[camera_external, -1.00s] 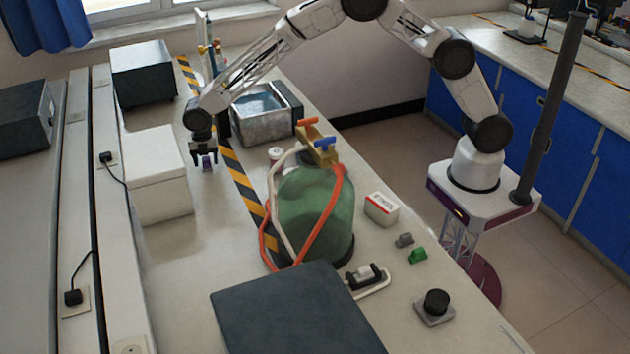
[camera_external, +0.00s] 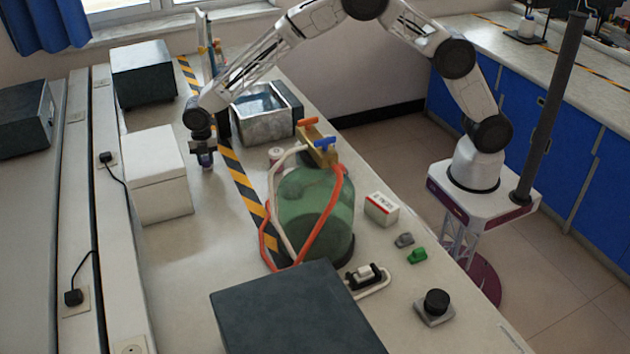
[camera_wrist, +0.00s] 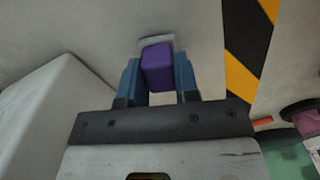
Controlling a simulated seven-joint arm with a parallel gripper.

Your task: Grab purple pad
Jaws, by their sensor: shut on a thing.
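The purple pad (camera_wrist: 158,68) is a small purple block in the wrist view, and it sits between the two blue fingers of my gripper (camera_wrist: 159,78). The fingers are closed on its two sides. A pale grey piece shows just beyond its far edge. In the external view my gripper (camera_external: 205,160) points down low over the bench, right of the white box. The pad is small and mostly hidden there. I cannot tell whether it touches the bench.
A white box (camera_external: 156,180) stands close on the left. A yellow-black striped strip (camera_external: 236,177) runs along the right. A metal basin (camera_external: 262,118) is behind, and a green jar (camera_external: 315,215) with orange tubing stands to the front right.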

